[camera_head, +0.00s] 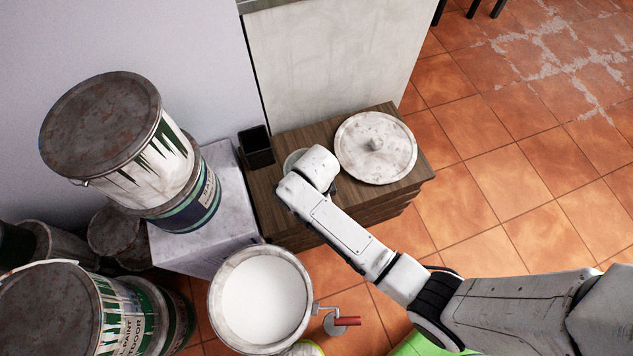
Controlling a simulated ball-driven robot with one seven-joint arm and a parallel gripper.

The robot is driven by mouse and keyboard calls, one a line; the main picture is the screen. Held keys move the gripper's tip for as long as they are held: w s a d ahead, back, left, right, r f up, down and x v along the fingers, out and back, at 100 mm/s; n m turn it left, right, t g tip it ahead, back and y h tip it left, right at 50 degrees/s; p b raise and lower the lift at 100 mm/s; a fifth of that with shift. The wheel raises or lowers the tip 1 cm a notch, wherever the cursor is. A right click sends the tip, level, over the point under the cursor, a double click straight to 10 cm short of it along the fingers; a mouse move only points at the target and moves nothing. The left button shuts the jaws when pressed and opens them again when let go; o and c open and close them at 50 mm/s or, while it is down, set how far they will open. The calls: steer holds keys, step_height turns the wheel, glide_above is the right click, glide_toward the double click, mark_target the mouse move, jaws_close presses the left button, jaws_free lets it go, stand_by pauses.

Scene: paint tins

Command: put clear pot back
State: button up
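A pale, round rim (292,159), which looks like the clear pot, shows on the dark wooden stand (410,184) at the wall. Most of it is hidden by the end of my arm, so I cannot tell whether it is touched or held. My gripper (318,170) is over the stand, right beside this rim and to its right in the picture. My wrist covers the fingers, so their opening does not show.
A black square cup (256,146) stands left of the rim, and a round whitish lid (375,147) with a knob lies to the right. A bucket of white paint (261,299) is in front. Stacked paint tins (150,160) crowd the left.

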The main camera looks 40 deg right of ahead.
steer(key=shift+f, duration=0.35)
steer(key=o, duration=1.1)
steer(key=shift+f+b, duration=0.4)
steer(key=shift+b, duration=0.3)
step_height(320, 180, up, 11)
steer(key=p, duration=0.3)
steer(key=shift+r, duration=0.15)
steer(key=s+d+r+n, duration=0.2)
steer(key=s+n, duration=0.3)
steer(key=n, duration=0.2)
steer(key=s+d+r+n, duration=0.2)
steer(key=s+d+n, duration=0.1)
steer(key=s+n, duration=0.3)
steer(key=s+d+r+n+t, duration=0.1)
steer(key=s+d+r+n, duration=0.1)
steer(key=s+n, duration=0.3)
steer(key=shift+s+d+r+n, duration=0.1)
steer(key=shift+d+n, duration=0.05)
steer(key=shift+n, duration=0.9)
steer(key=shift+s+d+r+n, duration=0.1)
steer(key=shift+n, duration=0.95)
